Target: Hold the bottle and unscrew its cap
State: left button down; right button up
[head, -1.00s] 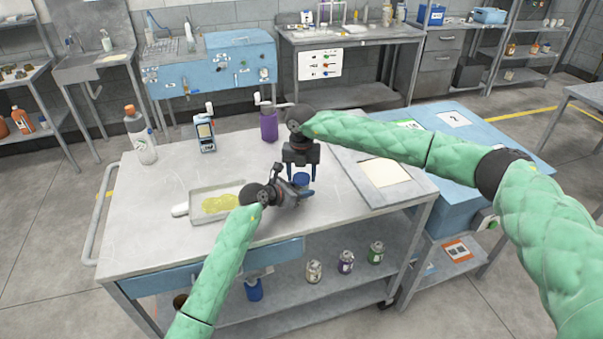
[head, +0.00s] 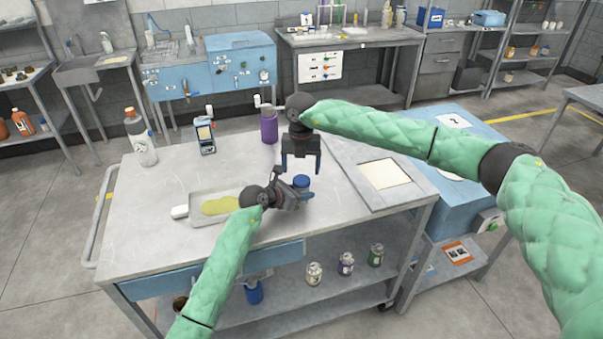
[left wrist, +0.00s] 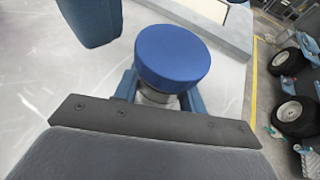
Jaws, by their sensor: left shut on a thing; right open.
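A bottle with a round blue cap (head: 301,181) stands at the front right part of the grey table. My left gripper (head: 304,194) is shut on the bottle below the cap. In the left wrist view the blue cap (left wrist: 172,57) sits on top of the grey bottle (left wrist: 156,94), between the blue fingers. Most of the bottle is hidden by the gripper. My right gripper (head: 301,168) points down, open and empty, just above the cap. One dark blue finger of it (left wrist: 92,20) shows at the top left of the left wrist view.
A tray with yellow liquid (head: 192,206) lies left of the left gripper. A white bottle with an orange cap (head: 140,140), a blue handheld device (head: 205,138) and a purple bottle (head: 268,125) stand farther back. A flat panel (head: 352,178) is at the right.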

pick_arm(q)
jog(key=c, duration=0.7)
grip_release()
jog(key=shift+c, duration=0.2)
